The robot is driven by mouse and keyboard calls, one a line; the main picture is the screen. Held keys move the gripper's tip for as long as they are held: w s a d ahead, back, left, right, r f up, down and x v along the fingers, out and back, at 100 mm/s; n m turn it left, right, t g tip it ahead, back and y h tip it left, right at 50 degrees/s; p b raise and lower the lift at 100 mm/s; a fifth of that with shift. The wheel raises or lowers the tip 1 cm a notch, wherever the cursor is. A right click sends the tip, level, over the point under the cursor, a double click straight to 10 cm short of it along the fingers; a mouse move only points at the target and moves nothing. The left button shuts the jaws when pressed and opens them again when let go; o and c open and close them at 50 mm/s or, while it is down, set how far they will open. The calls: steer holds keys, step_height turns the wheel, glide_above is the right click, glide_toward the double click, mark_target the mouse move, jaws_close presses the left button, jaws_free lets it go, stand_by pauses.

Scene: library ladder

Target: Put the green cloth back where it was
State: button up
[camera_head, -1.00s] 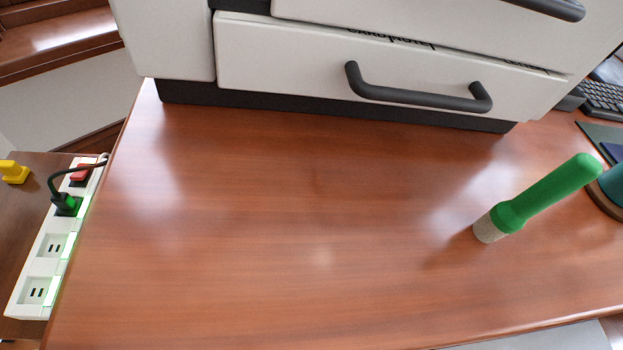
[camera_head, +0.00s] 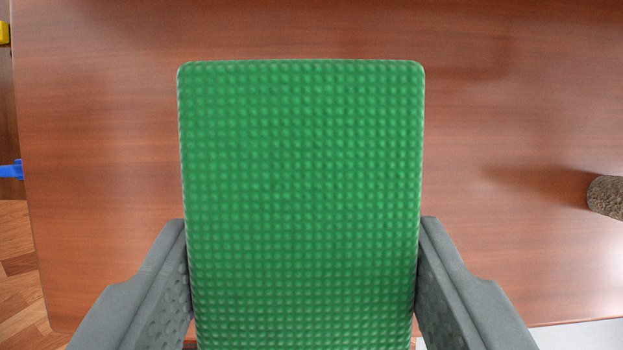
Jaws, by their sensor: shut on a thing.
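The green cloth (camera_head: 302,190) is a flat, dimpled rectangle with rounded corners, large in the middle of the view. My gripper (camera_head: 303,270) is shut on it, with one grey finger pressed to its left edge and one to its right edge. The cloth is over the brown wooden desk top (camera_head: 100,150). How far it is above the desk, or whether it touches, I cannot tell. Its near end runs out of the bottom of the view.
A speckled cork-like end of an object (camera_head: 605,197) stands at the right edge. A blue thing (camera_head: 10,171) and a yellow thing (camera_head: 4,33) show beyond the desk's left edge.

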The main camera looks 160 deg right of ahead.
mark_target(305, 233)
steer(key=shift+f, duration=2.95)
steer(key=shift+f, duration=0.1)
steer(key=o, duration=0.9)
steer(key=v, duration=1.2)
steer(key=shift+s, duration=0.1)
